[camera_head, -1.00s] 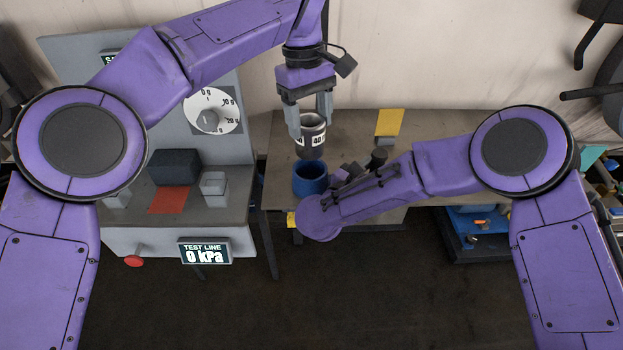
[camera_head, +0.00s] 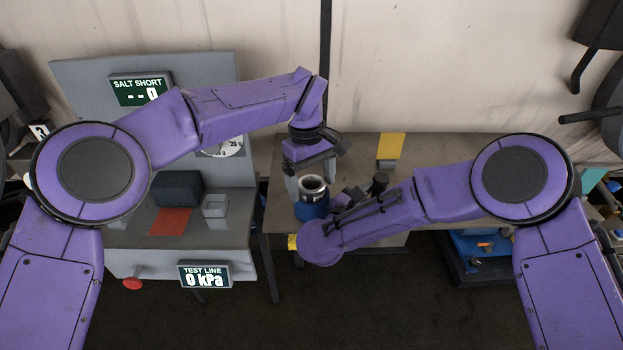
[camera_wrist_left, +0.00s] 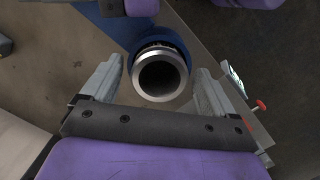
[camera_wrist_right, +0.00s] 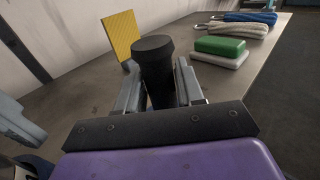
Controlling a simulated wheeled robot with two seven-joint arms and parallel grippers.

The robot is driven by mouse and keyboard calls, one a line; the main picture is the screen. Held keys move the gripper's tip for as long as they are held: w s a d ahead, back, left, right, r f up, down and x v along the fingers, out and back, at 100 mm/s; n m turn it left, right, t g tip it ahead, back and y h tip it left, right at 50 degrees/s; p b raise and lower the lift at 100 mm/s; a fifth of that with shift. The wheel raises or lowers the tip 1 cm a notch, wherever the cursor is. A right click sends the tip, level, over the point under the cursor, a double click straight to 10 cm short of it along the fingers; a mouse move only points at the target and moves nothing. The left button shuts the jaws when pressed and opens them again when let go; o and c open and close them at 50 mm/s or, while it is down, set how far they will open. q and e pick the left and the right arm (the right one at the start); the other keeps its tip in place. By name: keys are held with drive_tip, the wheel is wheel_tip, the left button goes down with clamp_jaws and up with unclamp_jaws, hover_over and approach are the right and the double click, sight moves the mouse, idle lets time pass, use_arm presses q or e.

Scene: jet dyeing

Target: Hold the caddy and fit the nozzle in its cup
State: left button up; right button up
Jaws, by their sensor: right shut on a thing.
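The nozzle (camera_head: 313,184), dark with a silver rim, stands upright in the blue cup (camera_head: 312,210) of the caddy. The left wrist view shows the nozzle's open mouth (camera_wrist_left: 159,74) and the blue cup (camera_wrist_left: 160,38) around it. My left gripper (camera_head: 310,190) is open around the nozzle, a finger on each side with small gaps. My right gripper (camera_wrist_right: 160,92) is shut on a black upright post (camera_wrist_right: 153,70), which looks like the caddy's handle; its top (camera_head: 379,181) shows above my right forearm. My forearm hides the right fingers and much of the caddy in the head view.
A yellow panel (camera_head: 391,146) stands behind the post. A test bench (camera_head: 130,240) with a red pad, grey box and display is at left. Green and white blocks (camera_wrist_right: 219,46) and bundled cords (camera_wrist_right: 247,17) lie further along the table. The tabletop between is clear.

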use_arm(q)
wheel_tip(320, 180, up, 12)
drive_tip(key=w, duration=0.1)
drive_tip(key=shift+a, duration=0.4)
drive_tip(key=shift+w+r, duration=0.1)
use_arm(e)
drive_tip(key=o, duration=1.2)
